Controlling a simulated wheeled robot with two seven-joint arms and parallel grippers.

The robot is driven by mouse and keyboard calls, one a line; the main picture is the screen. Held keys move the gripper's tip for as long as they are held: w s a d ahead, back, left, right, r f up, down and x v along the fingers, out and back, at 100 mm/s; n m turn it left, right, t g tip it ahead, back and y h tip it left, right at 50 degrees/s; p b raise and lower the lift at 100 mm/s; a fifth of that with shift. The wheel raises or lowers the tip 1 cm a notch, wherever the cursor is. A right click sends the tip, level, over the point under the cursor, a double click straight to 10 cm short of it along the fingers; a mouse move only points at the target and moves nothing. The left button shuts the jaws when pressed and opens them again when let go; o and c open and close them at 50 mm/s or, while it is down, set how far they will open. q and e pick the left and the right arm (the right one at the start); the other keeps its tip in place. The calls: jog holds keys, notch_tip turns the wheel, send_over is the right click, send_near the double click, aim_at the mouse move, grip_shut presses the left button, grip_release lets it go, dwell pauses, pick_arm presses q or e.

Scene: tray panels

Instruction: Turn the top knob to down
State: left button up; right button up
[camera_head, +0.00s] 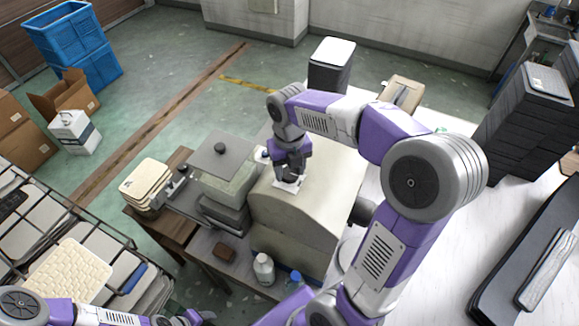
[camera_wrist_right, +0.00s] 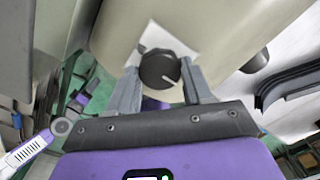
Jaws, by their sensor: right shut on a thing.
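A round black knob (camera_wrist_right: 157,68) with a white pointer line sits on a white square plate (camera_wrist_right: 182,40) on the cream machine (camera_wrist_right: 240,25). In the right wrist view the line points to the lower right. My right gripper (camera_wrist_right: 160,76) has one finger on each side of the knob and is shut on it. In the head view my right gripper (camera_head: 289,178) reaches down to the white plate on top of the cream machine (camera_head: 300,218) and hides most of the knob.
A grey-lidded machine (camera_head: 220,160) stands just left of the cream one. A white bottle (camera_head: 264,268) and a brown block (camera_head: 224,252) are on the table in front. A dark rounded part (camera_wrist_right: 255,62) shows right of the knob. A wire rack (camera_head: 130,240) is at the left.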

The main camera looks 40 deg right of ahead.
aim_at(290, 173)
dwell(0.4)
jog(key=o, duration=1)
jog(key=shift+o, duration=0.2)
notch_tip(290, 173, up, 8)
jog(key=shift+f, duration=0.2)
